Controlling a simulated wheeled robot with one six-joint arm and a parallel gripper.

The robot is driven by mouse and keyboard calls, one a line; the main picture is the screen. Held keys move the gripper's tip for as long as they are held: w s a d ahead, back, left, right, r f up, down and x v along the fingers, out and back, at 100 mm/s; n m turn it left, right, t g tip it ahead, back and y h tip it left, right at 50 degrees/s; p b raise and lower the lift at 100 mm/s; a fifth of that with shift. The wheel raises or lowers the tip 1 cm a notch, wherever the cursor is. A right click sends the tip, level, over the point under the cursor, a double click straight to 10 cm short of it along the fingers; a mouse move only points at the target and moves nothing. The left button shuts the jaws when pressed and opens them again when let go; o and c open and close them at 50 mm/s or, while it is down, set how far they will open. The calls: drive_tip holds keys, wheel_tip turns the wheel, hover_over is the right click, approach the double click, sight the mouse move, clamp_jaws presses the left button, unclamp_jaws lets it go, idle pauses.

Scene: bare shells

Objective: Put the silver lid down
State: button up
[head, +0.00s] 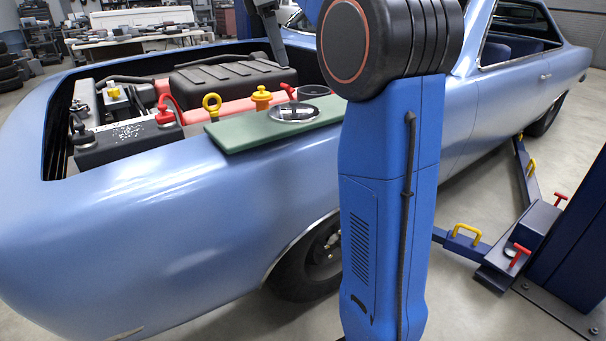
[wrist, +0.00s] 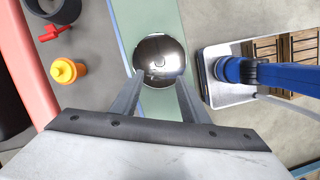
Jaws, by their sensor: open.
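The silver lid (head: 293,113) is a round, shiny, shallow dome. It lies on the green board (head: 232,138) along the car's fender and looks flat there. In the wrist view the lid (wrist: 160,58) shows just beyond and between my two fingertips, with part of the green board (wrist: 168,15) behind it. My own arm hides the board's right end in the head view.
A yellow cap (head: 261,98), a red valve-like piece (head: 288,90) and a black ring (head: 314,91) stand close behind the lid. The engine bay holds a battery (head: 128,140) and a black engine cover (head: 230,78). The board's left part is clear.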

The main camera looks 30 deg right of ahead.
drive_tip(key=s+a+f+m+t+y, duration=0.1)
drive_tip(key=s+a+f+m, duration=0.3)
drive_tip(key=s+f, duration=0.6)
drive_tip(key=s+a+f+m+t+y, duration=0.1)
drive_tip(key=s+a+f+m+t, duration=0.2)
drive_tip(key=s+f, duration=0.8)
drive_tip(key=s+a+f+m+t+y, duration=0.1)
drive_tip(key=s+a+f+m, duration=0.4)
drive_tip(key=s+f, duration=0.5)
drive_tip(key=shift+s+a+f+m+t, duration=0.15)
drive_tip(key=shift+s+f+m+t, duration=0.1)
drive_tip(key=shift+f+m+t, duration=0.4)
drive_tip(key=shift+o, duration=0.4)
drive_tip(key=shift+m, duration=0.25)
